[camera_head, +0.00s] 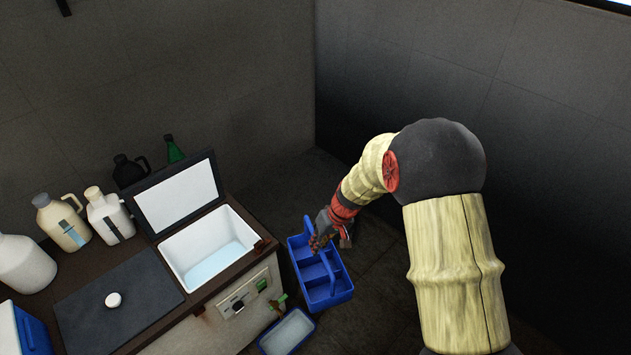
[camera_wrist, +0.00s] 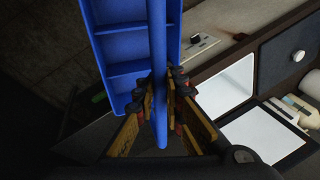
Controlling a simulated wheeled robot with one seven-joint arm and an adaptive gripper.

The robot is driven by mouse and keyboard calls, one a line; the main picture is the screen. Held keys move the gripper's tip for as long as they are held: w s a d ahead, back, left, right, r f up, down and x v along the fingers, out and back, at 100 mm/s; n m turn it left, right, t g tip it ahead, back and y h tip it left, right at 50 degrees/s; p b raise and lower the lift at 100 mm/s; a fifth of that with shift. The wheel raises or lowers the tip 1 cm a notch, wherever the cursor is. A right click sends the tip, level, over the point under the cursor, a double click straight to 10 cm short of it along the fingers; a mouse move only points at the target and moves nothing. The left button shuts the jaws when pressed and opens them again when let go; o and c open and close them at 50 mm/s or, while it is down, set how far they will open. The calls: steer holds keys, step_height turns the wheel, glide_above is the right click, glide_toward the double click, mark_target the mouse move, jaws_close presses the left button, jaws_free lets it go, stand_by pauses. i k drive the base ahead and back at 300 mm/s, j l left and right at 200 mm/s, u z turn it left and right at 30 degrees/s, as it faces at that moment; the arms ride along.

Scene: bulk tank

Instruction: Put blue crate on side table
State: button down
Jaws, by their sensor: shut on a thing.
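The blue crate (camera_head: 335,289) is an open caddy with several compartments and a central carrying handle. My gripper (camera_head: 318,241) is shut on the crate's handle near one end. In the wrist view, the two yellow-padded fingers of my gripper (camera_wrist: 161,108) close around the blue handle bar, with the crate (camera_wrist: 124,48) beyond it. In the head view the crate is beside the front of the tank counter, to its right. I cannot tell whether its base touches the floor. No side table can be made out in either view.
The tank counter (camera_head: 119,299) holds an open white basin (camera_head: 211,247) with a raised lid (camera_head: 178,194), and jugs (camera_head: 62,221) stand at its back. A small blue-rimmed tray (camera_head: 287,332) is low by the counter front. Dark walls close the corner behind.

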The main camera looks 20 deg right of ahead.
mark_target(298, 204)
steer(key=i+l, duration=0.15)
steer(key=l, duration=0.25)
steer(key=i+l, duration=0.1)
steer(key=l, duration=0.25)
steer(key=i+l+u, duration=0.1)
steer(key=l, duration=0.3)
steer(key=i+l, duration=0.15)
steer(key=l, duration=0.25)
steer(key=i+l+u, duration=0.1)
steer(key=l, duration=0.25)
steer(key=i+l, duration=0.15)
steer(key=l, duration=0.25)
steer(key=i+l, duration=0.25)
steer(key=i+l+u, duration=0.1)
steer(key=i+l, duration=0.15)
steer(key=l, duration=0.25)
steer(key=i+l, duration=0.25)
steer(key=l, duration=0.15)
steer(key=i+l+u, duration=0.1)
steer(key=i+l, duration=0.15)
steer(key=l, duration=0.15)
